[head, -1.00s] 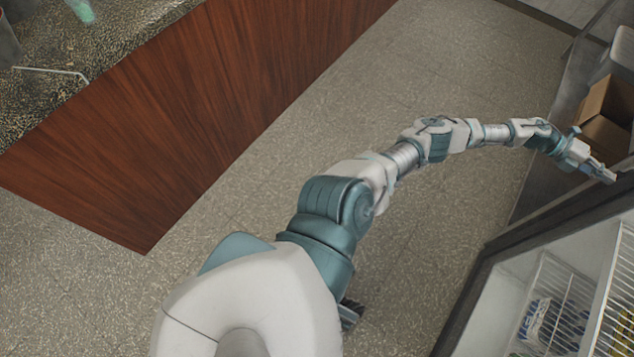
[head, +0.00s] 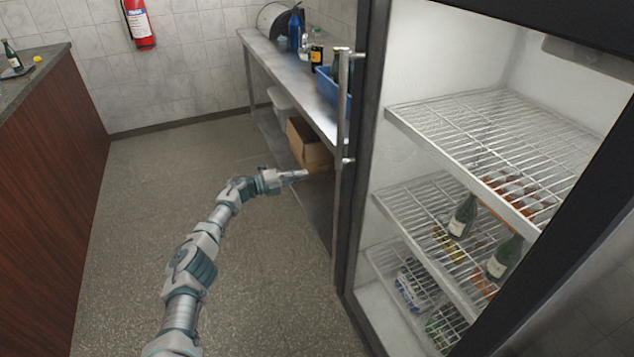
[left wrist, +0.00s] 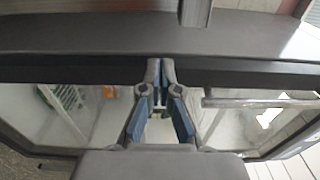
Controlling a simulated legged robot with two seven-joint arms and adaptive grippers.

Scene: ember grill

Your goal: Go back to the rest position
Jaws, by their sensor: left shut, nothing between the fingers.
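My left arm comes up from the bottom left of the head view. Its gripper (head: 304,174) is shut and empty, at the end of the outstretched arm, in front of the shelf area left of the fridge. In the left wrist view the fingertips of my left gripper (left wrist: 160,62) meet, with a dark frame and glass panes behind them. My right gripper is not in view.
A fridge with wire shelves (head: 500,130) holding bottles (head: 463,215) stands at the right; its vertical handle (head: 343,105) is near my gripper. A steel table (head: 290,75) holds a blue bin (head: 327,86). A cardboard box (head: 308,145) is below. Open floor (head: 160,200) lies left, beside a wooden counter (head: 55,150).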

